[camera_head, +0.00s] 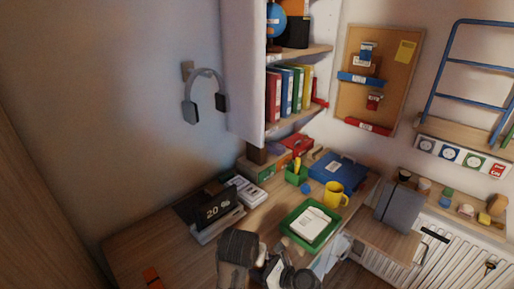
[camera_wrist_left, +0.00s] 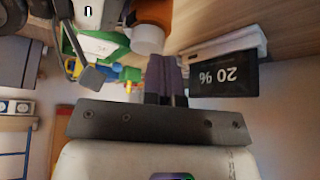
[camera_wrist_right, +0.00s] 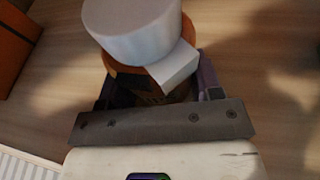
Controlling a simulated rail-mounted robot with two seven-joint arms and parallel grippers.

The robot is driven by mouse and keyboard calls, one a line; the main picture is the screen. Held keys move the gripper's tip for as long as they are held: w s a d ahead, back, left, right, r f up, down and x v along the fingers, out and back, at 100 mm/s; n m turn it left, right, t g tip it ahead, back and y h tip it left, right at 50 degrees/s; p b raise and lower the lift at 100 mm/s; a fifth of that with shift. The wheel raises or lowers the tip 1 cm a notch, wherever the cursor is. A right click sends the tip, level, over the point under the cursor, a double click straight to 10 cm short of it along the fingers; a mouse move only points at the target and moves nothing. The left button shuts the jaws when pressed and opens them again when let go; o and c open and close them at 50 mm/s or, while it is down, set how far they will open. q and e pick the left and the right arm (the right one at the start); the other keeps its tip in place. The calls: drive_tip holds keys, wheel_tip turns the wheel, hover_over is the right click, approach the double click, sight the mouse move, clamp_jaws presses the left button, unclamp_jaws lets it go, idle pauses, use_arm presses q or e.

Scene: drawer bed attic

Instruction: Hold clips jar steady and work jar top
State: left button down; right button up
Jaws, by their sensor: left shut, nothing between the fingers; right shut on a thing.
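The clips jar (camera_wrist_right: 122,78) has an orange-brown body, and a wide white top (camera_wrist_right: 135,28) with a white block-like piece projecting from its side. My right gripper (camera_wrist_right: 158,88) is shut on the jar, with a finger on either side of its body. In the left wrist view the orange jar (camera_wrist_left: 155,12) and its white top (camera_wrist_left: 148,40) show just beyond my left gripper (camera_wrist_left: 166,66). That gripper is shut and empty; I cannot tell whether its tips touch the top. In the head view my arms hide most of the jar.
A dark flip clock (camera_head: 216,208) stands on the desk to the left. A green tray (camera_head: 325,237) with white paper, a yellow mug (camera_head: 335,194) and a blue case (camera_head: 338,170) are on the right. The desk's left part is mostly clear, with an orange item (camera_head: 152,278) near the front.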

use_arm(q)
drive_tip(key=shift+f, duration=1.85)
use_arm(e)
drive_tip(key=shift+s+f, duration=0.1)
drive_tip(key=shift+f, duration=0.15)
use_arm(q)
drive_tip(key=shift+f, duration=0.15)
drive_tip(key=shift+s+d, duration=0.15)
drive_tip(key=shift+d, duration=0.25)
drive_tip(key=shift+s+d+f, duration=0.1)
drive_tip(key=shift+s+d, duration=0.05)
drive_tip(key=shift+d, duration=0.2)
use_arm(e)
drive_tip(key=shift+a, duration=0.1)
use_arm(q)
drive_tip(key=shift+d, duration=0.55)
use_arm(e)
drive_tip(key=shift+a+r, duration=0.1)
drive_tip(key=shift+a, duration=0.05)
